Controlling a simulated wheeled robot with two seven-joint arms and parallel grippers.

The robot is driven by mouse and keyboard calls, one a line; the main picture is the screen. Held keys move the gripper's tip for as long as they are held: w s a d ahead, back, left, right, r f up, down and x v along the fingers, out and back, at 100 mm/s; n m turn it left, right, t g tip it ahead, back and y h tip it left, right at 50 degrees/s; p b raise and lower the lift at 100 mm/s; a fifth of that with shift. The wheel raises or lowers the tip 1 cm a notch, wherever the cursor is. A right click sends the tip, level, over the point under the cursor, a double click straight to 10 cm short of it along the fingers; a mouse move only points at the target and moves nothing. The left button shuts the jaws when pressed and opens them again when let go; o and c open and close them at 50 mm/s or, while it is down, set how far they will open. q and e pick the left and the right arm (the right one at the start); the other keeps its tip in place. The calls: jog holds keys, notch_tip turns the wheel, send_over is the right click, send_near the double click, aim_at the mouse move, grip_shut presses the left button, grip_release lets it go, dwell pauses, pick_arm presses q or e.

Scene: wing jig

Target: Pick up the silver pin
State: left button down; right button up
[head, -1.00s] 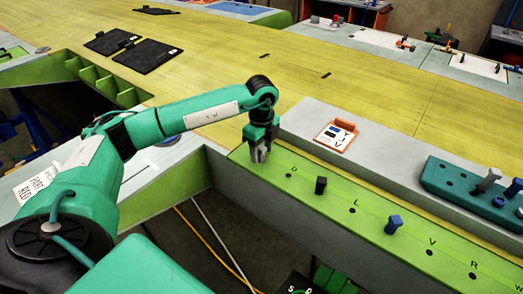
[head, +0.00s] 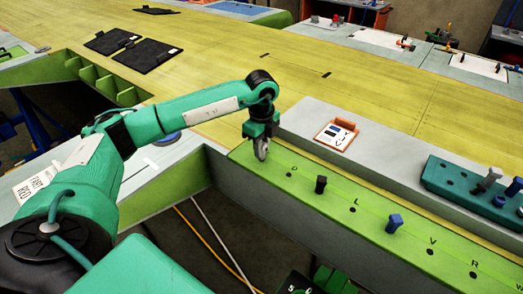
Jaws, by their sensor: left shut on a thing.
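My left gripper (head: 261,150) points down at the left end of the green strip (head: 300,198), with its fingers close together. It is shut on the silver pin, which is small and mostly hidden between the grey fingers. I cannot tell where the fingers end and the pin begins. Along the strip to the right stand a black pin (head: 320,185) and a blue pin (head: 394,223), beside lettered holes. My right gripper is not in view.
A teal block (head: 450,181) on the grey ledge at the right holds a grey pin (head: 488,179) and dark blue pins. An orange-framed card (head: 336,135) lies on the ledge behind the strip. The wide yellow wing surface (head: 370,95) behind is largely clear.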

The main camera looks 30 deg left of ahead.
pick_arm(q)
notch_tip(320, 180, up, 8)
jog(key=b, duration=0.2)
jog(key=shift+r+b, duration=0.25)
jog(key=shift+b, duration=0.15)
notch_tip(320, 180, up, 10)
dwell(0.7)
